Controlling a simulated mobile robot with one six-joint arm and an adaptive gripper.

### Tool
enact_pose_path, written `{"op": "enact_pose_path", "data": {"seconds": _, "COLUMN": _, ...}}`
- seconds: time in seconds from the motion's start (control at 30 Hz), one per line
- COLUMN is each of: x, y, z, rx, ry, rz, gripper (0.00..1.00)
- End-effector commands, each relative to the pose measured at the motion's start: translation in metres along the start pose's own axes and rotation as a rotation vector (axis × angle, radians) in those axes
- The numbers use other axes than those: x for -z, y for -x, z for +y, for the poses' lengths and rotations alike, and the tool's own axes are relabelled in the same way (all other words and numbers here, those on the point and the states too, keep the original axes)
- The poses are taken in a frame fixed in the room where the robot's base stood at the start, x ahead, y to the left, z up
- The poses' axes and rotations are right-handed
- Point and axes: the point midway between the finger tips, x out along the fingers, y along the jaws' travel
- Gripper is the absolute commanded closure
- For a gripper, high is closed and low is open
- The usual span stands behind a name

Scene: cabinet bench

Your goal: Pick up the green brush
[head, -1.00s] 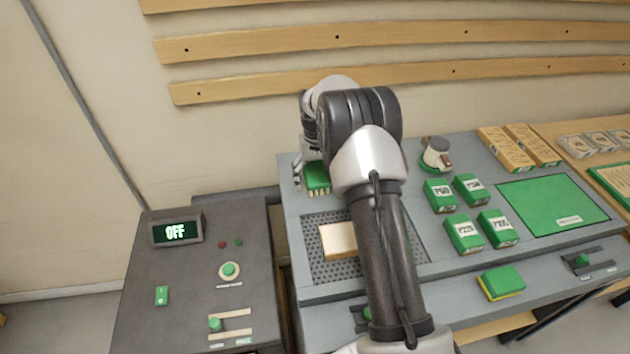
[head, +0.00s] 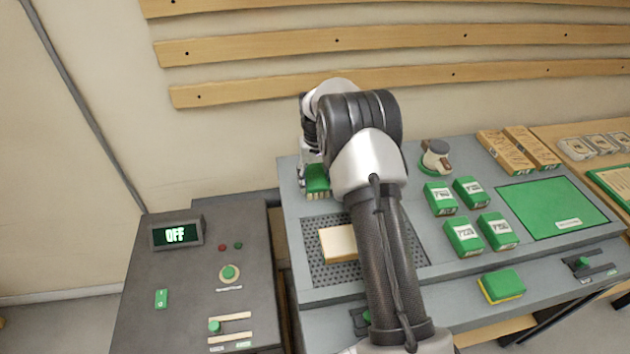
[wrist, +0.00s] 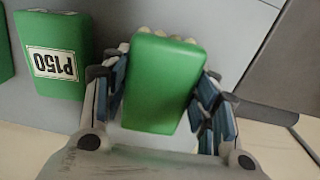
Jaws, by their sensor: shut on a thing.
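The green brush (head: 318,179) has a green block back and pale bristles. It is at the back left of the grey bench, beside my arm in the head view. In the wrist view the brush (wrist: 163,84) lies between the blue-padded fingers of my gripper (wrist: 165,95), which is shut on its two sides. In the head view my gripper is mostly hidden behind my arm. I cannot tell whether the bristles touch the bench top.
A green box marked P150 (wrist: 55,60) stands left of the brush in the wrist view. A perforated plate with a pale block (head: 338,243) is in front. Several green boxes (head: 463,237) stand to the right. A control panel (head: 165,285) showing OFF is at left.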

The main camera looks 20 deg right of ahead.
Motion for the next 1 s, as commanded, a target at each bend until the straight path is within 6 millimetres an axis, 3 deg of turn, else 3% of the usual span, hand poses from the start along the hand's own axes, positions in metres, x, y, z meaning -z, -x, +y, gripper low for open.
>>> {"op": "enact_pose_path", "data": {"seconds": 0.17, "x": 0.000, "y": 0.003, "z": 0.000, "rx": 0.000, "ry": 0.000, "rz": 0.001, "gripper": 0.73}}
{"op": "enact_pose_path", "data": {"seconds": 0.33, "x": 0.001, "y": 0.025, "z": 0.000, "rx": 0.000, "ry": 0.000, "rz": 0.004, "gripper": 0.73}}
{"op": "enact_pose_path", "data": {"seconds": 0.7, "x": 0.001, "y": 0.130, "z": 0.000, "rx": 0.000, "ry": 0.000, "rz": 0.005, "gripper": 0.73}}
{"op": "enact_pose_path", "data": {"seconds": 1.0, "x": 0.001, "y": 0.188, "z": 0.000, "rx": 0.000, "ry": 0.000, "rz": 0.003, "gripper": 0.73}}
